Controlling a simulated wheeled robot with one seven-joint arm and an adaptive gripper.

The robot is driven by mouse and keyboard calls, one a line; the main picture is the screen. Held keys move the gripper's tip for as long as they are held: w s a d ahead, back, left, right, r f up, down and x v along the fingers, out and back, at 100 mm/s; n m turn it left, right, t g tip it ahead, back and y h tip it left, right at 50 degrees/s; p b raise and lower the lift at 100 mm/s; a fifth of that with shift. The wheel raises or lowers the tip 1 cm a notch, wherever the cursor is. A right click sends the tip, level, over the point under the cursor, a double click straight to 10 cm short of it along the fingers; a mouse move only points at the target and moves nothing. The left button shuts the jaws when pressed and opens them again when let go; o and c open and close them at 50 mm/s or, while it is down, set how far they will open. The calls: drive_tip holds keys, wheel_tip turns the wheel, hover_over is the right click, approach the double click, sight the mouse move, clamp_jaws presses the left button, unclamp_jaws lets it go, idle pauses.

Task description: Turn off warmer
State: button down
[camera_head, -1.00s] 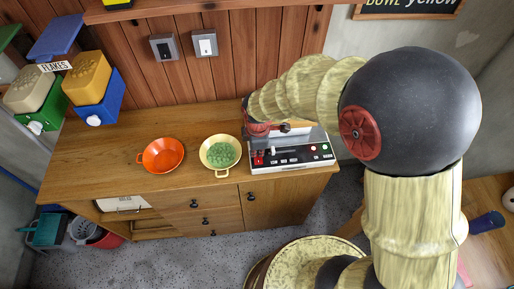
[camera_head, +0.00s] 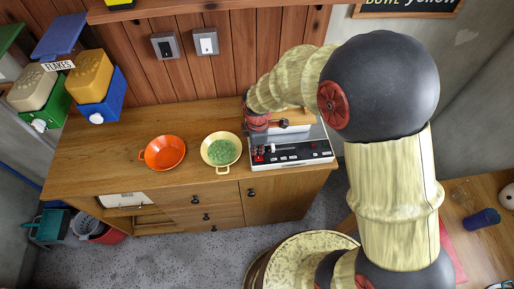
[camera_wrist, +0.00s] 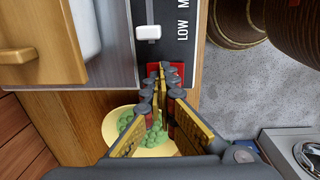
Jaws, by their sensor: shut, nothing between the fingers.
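The warmer (camera_head: 300,152) stands at the right end of the wooden counter. It has a black and white front panel with small lights and buttons. In the wrist view its dark panel (camera_wrist: 181,52) carries a white slider (camera_wrist: 148,32) next to the word LOW and a red square button (camera_wrist: 186,72). My gripper (camera_wrist: 161,72) is shut and empty. Its fingertips are over the red button and hide part of it; I cannot tell whether they touch it. In the head view my gripper (camera_head: 257,147) points down at the panel's left end.
A yellow bowl (camera_head: 233,163) with green pieces stands just left of the warmer, close to my gripper. An orange bowl (camera_head: 150,159) stands further left. Cereal dispensers (camera_head: 88,82) hang at the far left. The counter's front left is clear.

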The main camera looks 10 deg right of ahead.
drive_tip(key=shift+s, duration=0.8)
drive_tip(key=shift+a+r+p, duration=0.1)
drive_tip(key=shift+r+p, duration=0.45)
drive_tip(key=shift+p, duration=0.1)
wheel_tip(320, 180, up, 13)
drive_tip(key=s+p, duration=0.2)
drive_tip(key=p, duration=0.1)
drive_tip(key=shift+p, duration=0.35)
drive_tip(key=shift+f, duration=0.1)
